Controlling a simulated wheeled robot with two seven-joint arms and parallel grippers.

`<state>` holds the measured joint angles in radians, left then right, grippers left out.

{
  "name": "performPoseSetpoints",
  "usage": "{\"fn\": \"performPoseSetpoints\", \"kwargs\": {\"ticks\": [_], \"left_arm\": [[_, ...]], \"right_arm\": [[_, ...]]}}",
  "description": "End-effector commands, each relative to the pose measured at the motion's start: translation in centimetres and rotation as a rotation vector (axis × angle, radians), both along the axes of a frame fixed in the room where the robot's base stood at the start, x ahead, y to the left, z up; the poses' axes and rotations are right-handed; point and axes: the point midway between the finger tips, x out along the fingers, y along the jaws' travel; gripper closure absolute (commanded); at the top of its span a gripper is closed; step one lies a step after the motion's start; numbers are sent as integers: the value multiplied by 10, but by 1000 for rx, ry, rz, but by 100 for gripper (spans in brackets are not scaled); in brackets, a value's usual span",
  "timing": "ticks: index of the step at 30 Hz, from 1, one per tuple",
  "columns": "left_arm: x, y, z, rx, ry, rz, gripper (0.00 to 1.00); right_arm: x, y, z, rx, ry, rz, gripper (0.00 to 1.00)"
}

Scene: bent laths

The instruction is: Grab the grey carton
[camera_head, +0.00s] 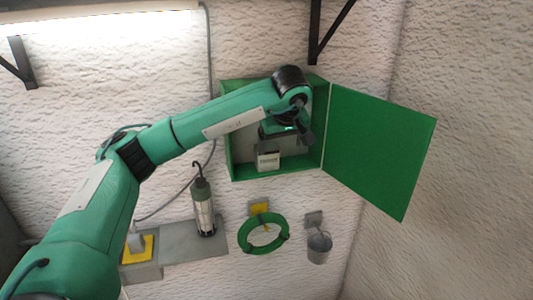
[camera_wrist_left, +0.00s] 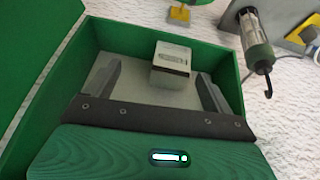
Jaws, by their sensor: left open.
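The grey carton (camera_head: 268,161) is a small pale box with a printed label. It stands upright on the floor of an open green wall cabinet (camera_head: 228,150). My left gripper (camera_head: 284,142) reaches into the cabinet from above and in front. In the left wrist view, the carton (camera_wrist_left: 171,66) shows in the gap between the two grey fingers of my open left gripper (camera_wrist_left: 159,70), closer to the right finger. No finger visibly touches it, and I cannot tell how far it reaches between the fingertips. My right gripper is not in view.
The cabinet's green door (camera_head: 380,150) hangs open to the right. Below are a grey shelf (camera_head: 170,250) with a hand lamp (camera_head: 203,205), a green ring (camera_head: 243,235) on a yellow hook plate, and a small bucket (camera_head: 319,247). The cabinet walls are close around my gripper.

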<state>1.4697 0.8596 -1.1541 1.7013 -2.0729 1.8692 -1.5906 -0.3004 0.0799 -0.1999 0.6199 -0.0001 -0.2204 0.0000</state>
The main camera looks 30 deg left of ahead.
Motion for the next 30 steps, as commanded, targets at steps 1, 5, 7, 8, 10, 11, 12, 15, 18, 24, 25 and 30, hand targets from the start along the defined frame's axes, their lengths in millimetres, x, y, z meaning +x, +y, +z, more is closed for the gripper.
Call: {"fn": "performPoseSetpoints", "kwargs": {"ticks": [1, 5, 7, 8, 10, 11, 12, 15, 18, 24, 25, 30], "left_arm": [[-4, 9, 15, 49, -13, -1, 14], [-10, 23, 31, 127, -22, 3, 14], [-9, 28, 29, 139, -21, 4, 14], [-7, 30, 26, 142, -22, 5, 14], [-3, 35, 15, 141, -19, 5, 14], [-1, 38, 10, 140, -19, 4, 14], [2, 41, 3, 140, -19, 5, 14], [9, 49, -13, 140, -19, 5, 14], [15, 54, -26, 137, -21, 3, 14], [20, 59, -38, 137, -24, 3, 14], [20, 59, -39, 138, -23, 3, 14], [27, 64, -50, 137, -21, 5, 14]], "right_arm": [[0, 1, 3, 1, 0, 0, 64], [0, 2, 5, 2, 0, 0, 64], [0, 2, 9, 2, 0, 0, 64], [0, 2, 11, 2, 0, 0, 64], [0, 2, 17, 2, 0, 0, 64], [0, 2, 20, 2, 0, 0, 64], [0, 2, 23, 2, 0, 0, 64], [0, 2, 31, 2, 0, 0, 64], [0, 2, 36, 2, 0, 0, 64], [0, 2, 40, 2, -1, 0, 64], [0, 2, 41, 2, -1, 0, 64], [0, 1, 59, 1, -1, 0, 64]]}}
